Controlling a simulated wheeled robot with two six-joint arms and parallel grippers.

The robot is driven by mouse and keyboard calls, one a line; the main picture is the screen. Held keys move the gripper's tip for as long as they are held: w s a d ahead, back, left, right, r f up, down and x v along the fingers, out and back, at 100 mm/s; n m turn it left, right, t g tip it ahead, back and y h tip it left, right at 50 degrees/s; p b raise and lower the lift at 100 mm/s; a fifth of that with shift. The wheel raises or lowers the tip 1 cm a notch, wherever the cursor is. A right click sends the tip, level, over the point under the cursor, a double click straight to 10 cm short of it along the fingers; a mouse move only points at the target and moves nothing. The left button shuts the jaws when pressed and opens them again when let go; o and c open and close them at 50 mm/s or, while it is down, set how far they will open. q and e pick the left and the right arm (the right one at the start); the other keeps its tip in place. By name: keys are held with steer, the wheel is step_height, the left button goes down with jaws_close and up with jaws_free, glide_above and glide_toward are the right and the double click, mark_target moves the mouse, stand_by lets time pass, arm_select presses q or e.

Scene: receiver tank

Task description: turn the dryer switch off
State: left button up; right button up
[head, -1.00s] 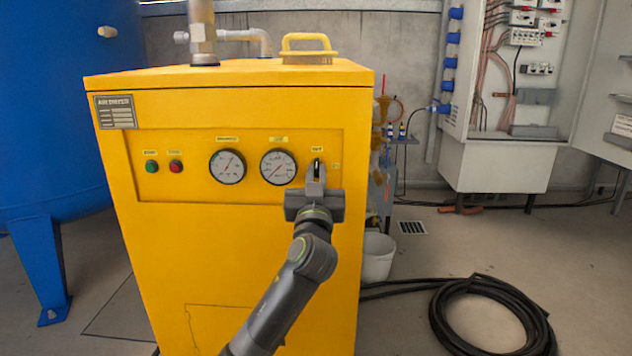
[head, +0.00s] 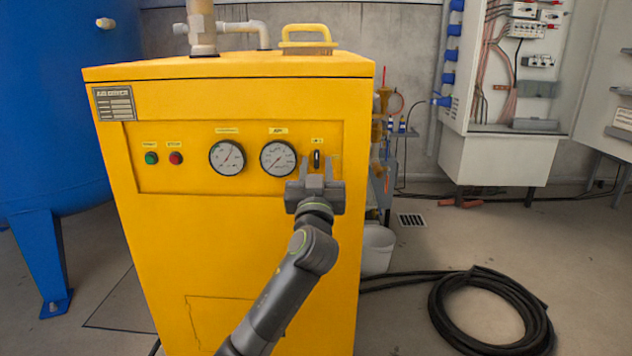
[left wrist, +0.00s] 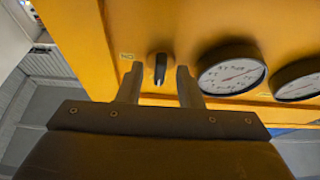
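The dryer switch (head: 317,158) is a small black knob at the right end of the panel on the yellow air dryer (head: 240,240). Its handle stands upright, in line with the small label above it; another label is to its right. These labels are too small to read surely in the head view. My left gripper (head: 317,164) is open, just in front of and slightly below the switch. In the left wrist view the switch (left wrist: 160,68) shows between the two separated fingertips (left wrist: 160,71); I cannot tell any contact. My right gripper is out of view.
Two gauges (head: 227,158) (head: 278,158), a green button (head: 151,158) and a red button (head: 176,158) sit left of the switch. A blue tank (head: 50,110) stands at left. A black hose coil (head: 490,310) and white bucket (head: 377,250) are on the floor at right.

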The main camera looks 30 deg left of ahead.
arm_select(q)
steer(key=v, duration=1.7)
steer(key=shift+f+p, duration=0.2)
steer(key=shift+p, duration=0.1)
steer(key=shift+d, duration=0.1)
steer(key=shift+s, duration=0.1)
